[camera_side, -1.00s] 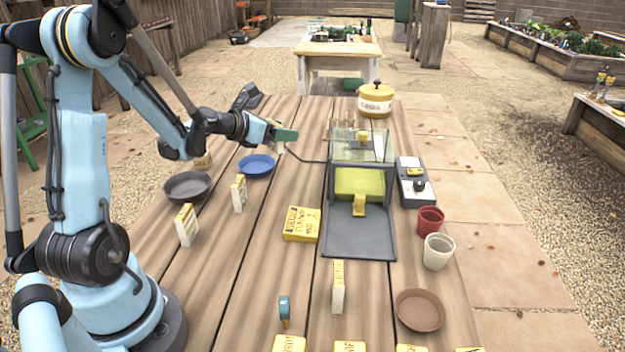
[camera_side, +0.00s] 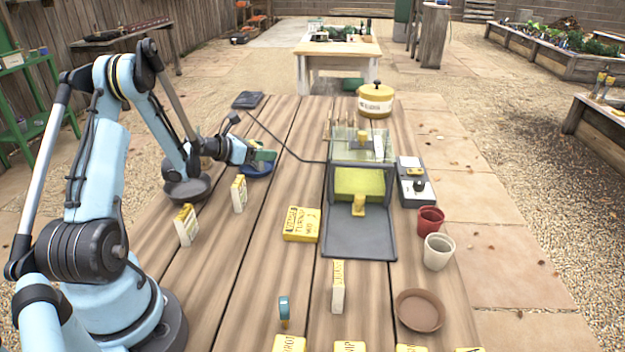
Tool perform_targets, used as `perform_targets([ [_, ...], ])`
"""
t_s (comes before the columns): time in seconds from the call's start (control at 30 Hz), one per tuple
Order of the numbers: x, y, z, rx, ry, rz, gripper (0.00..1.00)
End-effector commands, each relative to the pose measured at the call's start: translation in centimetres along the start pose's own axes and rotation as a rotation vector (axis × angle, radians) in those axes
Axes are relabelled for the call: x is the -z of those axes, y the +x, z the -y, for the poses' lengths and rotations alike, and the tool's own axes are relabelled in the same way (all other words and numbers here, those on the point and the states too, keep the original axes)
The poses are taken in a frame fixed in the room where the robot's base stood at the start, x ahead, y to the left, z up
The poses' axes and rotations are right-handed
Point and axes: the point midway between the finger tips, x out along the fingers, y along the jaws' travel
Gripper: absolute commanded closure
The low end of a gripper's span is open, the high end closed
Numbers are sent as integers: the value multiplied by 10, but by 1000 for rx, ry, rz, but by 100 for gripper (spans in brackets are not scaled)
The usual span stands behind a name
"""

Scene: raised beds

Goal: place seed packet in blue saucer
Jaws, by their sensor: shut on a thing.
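My gripper (camera_side: 254,151) is shut on a green seed packet (camera_side: 265,157). The packet is over the blue saucer (camera_side: 256,174) at the left back of the table. The packet and gripper hide the saucer's far part. I cannot tell whether the packet touches the saucer.
White-and-yellow packets (camera_side: 239,194) (camera_side: 186,226) stand nearby. A yellow packet (camera_side: 301,224) lies flat beside the glass-lidded box (camera_side: 358,190). A cable crosses the table behind the blue saucer.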

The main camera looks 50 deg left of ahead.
Motion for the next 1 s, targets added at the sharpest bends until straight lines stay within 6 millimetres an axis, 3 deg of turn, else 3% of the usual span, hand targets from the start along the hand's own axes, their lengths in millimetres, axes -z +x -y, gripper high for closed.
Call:
perform_targets([
  [0.43,6,2,0,0,0,0,63],
  [0.47,6,2,0,0,0,0,32],
  [0.6,6,2,0,0,0,0,10],
  [1.0,3,-3,0,-2,-1,0,9],
])
